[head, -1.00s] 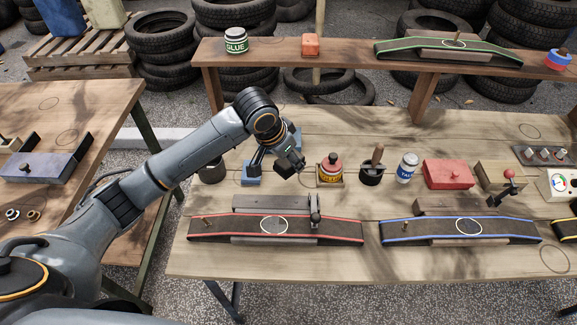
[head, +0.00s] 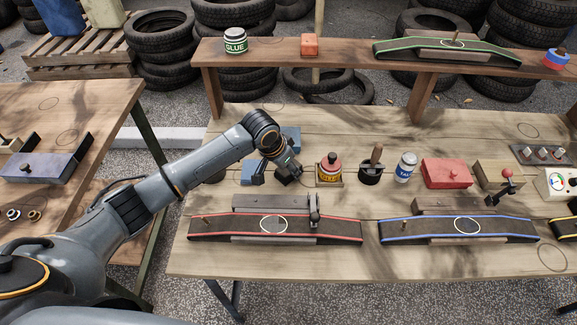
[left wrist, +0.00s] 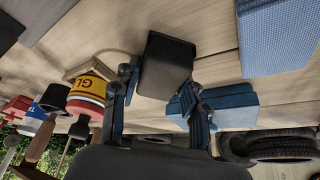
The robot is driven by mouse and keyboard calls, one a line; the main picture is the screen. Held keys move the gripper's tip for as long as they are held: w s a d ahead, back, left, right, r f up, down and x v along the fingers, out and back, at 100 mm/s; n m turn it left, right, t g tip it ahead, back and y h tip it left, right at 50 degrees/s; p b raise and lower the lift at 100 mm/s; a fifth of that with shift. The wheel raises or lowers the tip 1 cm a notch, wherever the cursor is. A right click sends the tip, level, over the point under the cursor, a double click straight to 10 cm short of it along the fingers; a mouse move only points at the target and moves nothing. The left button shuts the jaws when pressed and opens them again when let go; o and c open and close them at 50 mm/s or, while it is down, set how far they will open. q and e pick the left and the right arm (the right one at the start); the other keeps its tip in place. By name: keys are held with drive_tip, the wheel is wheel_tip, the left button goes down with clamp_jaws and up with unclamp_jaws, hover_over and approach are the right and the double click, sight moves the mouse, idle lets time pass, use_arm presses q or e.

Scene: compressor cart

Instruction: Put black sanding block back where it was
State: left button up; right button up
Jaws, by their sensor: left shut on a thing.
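The black sanding block (left wrist: 165,65) is a dark, box-shaped piece in the left wrist view, between the two fingers of my left gripper (left wrist: 161,80). In the head view my left gripper (head: 287,170) is low over the workbench, just left of the orange-and-yellow glue container (head: 330,168). The block is hard to separate from the dark fingers there. I cannot tell whether it touches the bench. My right gripper is in neither current view.
Blue blocks (head: 252,173) (head: 291,137) stand beside and behind my left gripper. They also show in the left wrist view (left wrist: 280,38). A dark pot (head: 371,172) with a handle stands right of the glue. The red-edged belt ramp (head: 275,227) lies in front.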

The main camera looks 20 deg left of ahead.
use_arm(q)
drive_tip(key=o, duration=1.1)
drive_tip(key=v, duration=1.2)
drive_tip(key=shift+r, duration=0.1)
